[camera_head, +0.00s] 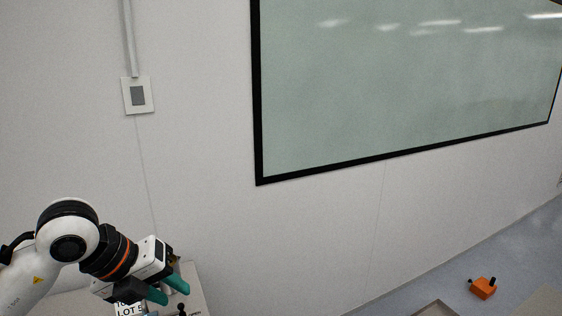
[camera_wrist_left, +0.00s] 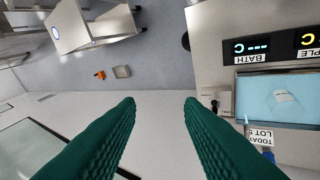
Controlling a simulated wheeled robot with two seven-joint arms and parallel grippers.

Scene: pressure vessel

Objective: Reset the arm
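My left arm comes in from the lower left of the head view. Its gripper (camera_head: 172,291) has teal fingers that stand apart over the edge of a pale bench. In the left wrist view the two ribbed green fingers of the gripper (camera_wrist_left: 160,102) are spread wide with nothing between them. My right arm and gripper show in neither view.
In the wrist view, a blue bath (camera_wrist_left: 278,98), a black BATH display (camera_wrist_left: 258,48) and a lot sign (camera_wrist_left: 262,137) are at the right. An orange object (camera_head: 483,288) lies on the grey floor. A framed board (camera_head: 400,75) hangs on the white wall.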

